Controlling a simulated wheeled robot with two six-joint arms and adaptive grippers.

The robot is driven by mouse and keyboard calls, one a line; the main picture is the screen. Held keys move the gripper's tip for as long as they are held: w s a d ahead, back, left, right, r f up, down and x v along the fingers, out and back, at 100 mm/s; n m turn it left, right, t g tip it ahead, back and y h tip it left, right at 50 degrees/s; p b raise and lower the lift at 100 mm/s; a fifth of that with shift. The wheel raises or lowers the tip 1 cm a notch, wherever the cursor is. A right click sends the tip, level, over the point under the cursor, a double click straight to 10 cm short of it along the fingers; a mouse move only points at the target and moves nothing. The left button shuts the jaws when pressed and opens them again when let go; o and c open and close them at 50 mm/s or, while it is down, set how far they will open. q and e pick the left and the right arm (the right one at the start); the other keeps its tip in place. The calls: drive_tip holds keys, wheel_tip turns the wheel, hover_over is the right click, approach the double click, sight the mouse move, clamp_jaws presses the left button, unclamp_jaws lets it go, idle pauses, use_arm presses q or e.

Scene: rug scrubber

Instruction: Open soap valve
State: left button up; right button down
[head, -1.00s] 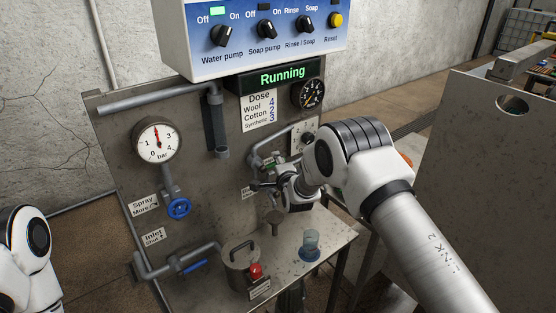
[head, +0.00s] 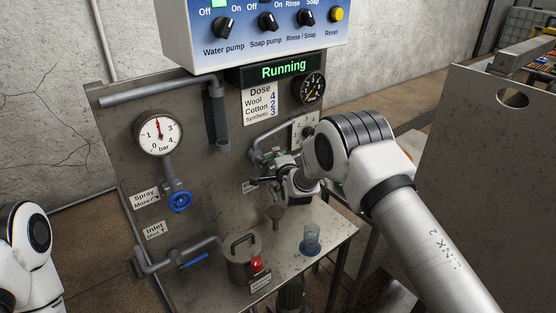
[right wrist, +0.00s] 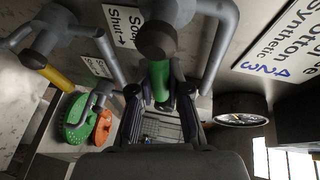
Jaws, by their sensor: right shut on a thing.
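The soap valve's green handle (right wrist: 159,80) shows in the right wrist view, below a dark round pipe end and beside a label (right wrist: 124,24) reading Soap and Shut with an arrow. My right gripper (right wrist: 160,108) is shut on this handle, with one dark finger on each side of it. In the head view the right gripper (head: 267,181) is at the pipework on the steel panel. There my wrist hides most of the valve. My left arm shows at the left edge, its gripper out of view.
A yellow handle (right wrist: 59,77) and green and orange discs (right wrist: 77,118) show in the right wrist view. A blue wheel valve (head: 180,201), a lidded pot (head: 240,262) and a blue cup (head: 310,239) are in the head view. A control box (head: 255,40) overhangs the panel.

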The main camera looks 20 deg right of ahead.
sight(267, 159)
drive_tip(key=n+t+b, duration=0.1)
drive_tip(key=n+b, duration=0.1)
drive_tip(key=b, duration=0.1)
drive_tip(key=r+n+t+b, duration=0.1)
drive_tip(key=n+b, duration=0.1)
drive_tip(key=b, duration=0.2)
drive_tip(key=a+r+n+t+b, duration=0.1)
drive_tip(key=n+b, duration=0.1)
drive_tip(key=b, duration=0.1)
drive_tip(key=shift+s+a+r+n+b, duration=0.1)
drive_tip(key=shift+s+n+b, duration=0.15)
drive_tip(key=shift+n+b, duration=0.15)
drive_tip(key=n+t+y+b, duration=0.1)
drive_tip(key=n+b, duration=0.1)
drive_tip(key=b, duration=0.1)
drive_tip(key=a+r+n+y+b, duration=0.1)
drive_tip(key=n+b, duration=0.2)
drive_tip(key=s+a+n+t+b, duration=0.1)
drive_tip(key=n+b, duration=0.2)
drive_tip(key=shift+a+r+t+y, duration=0.25)
drive_tip(key=shift+r+t+y, duration=0.05)
drive_tip(key=shift+r+y, duration=0.1)
drive_tip(key=shift+s+a+r+n+y+b, duration=0.1)
drive_tip(key=shift+a+n+y+b, duration=0.2)
drive_tip(key=shift+n+y+b, duration=0.5)
drive_tip(key=shift+s+a+r+n+y+b, duration=0.1)
drive_tip(key=shift+a+n+y+b, duration=0.2)
drive_tip(key=shift+n, duration=0.9)
